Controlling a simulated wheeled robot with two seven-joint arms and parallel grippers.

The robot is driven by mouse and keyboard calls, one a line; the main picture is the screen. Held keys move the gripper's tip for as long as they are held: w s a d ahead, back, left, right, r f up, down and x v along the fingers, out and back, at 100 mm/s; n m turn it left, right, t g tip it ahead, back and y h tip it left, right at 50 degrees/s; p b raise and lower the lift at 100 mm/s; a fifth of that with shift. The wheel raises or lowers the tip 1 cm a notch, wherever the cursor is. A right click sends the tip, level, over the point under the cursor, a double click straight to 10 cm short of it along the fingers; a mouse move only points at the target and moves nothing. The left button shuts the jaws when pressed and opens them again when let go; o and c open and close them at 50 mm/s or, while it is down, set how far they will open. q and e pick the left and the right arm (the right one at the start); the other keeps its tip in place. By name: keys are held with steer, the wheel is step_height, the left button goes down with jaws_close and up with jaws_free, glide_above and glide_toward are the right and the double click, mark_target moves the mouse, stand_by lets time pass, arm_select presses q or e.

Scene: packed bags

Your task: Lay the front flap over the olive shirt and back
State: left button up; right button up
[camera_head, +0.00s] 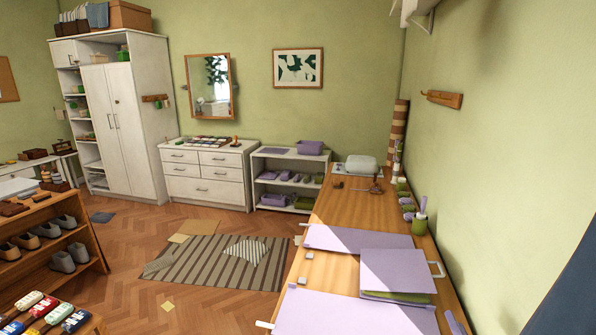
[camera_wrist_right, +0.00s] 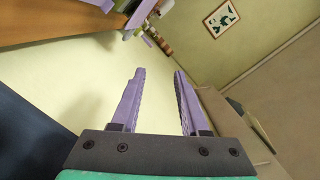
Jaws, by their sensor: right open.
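A lilac folding board lies on the wooden table in the head view. It shows a far panel (camera_head: 355,239), a raised middle panel (camera_head: 398,270) and a near panel (camera_head: 345,314) cut off by the lower frame edge. I cannot tell which is the front flap. The olive shirt (camera_head: 398,296) shows only as a thin strip under the near edge of the middle panel, which hides the rest. My right gripper is open and empty in the right wrist view (camera_wrist_right: 160,72). Its lilac tip (camera_head: 454,322) shows right of the near panel, apart from it. My left gripper is out of view.
A green cup (camera_head: 419,224) and several lilac and green items line the table's wall side. The wall (camera_head: 500,150) is close on the right.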

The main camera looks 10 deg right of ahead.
steer(key=s+a+f+n+g+y, duration=0.2)
steer(key=a+f+n+g+y, duration=0.4)
steer(key=a+n, duration=0.45)
steer(key=s+a+f+n+g+h, duration=0.1)
steer(key=s+a+f+n+g, duration=0.1)
steer(key=s+a+g, duration=0.3)
steer(key=s+a+f+n+g, duration=0.2)
steer(key=s+f, duration=0.1)
steer(key=s, duration=0.5)
step_height(320, 180, down, 20)
steer(key=s+g, duration=0.1)
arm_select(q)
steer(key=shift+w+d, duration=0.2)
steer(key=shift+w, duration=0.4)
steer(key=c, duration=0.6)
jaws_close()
arm_select(e)
steer(key=s+d+f+g, duration=0.1)
steer(key=s+f, duration=0.7)
steer(key=s, duration=0.1)
steer(key=s+d+f, duration=0.2)
steer(key=s+f, duration=0.6)
steer(key=shift+s+d+f+g, duration=0.25)
steer(key=shift+s+f+g, duration=0.05)
steer(key=shift+s+g, duration=0.1)
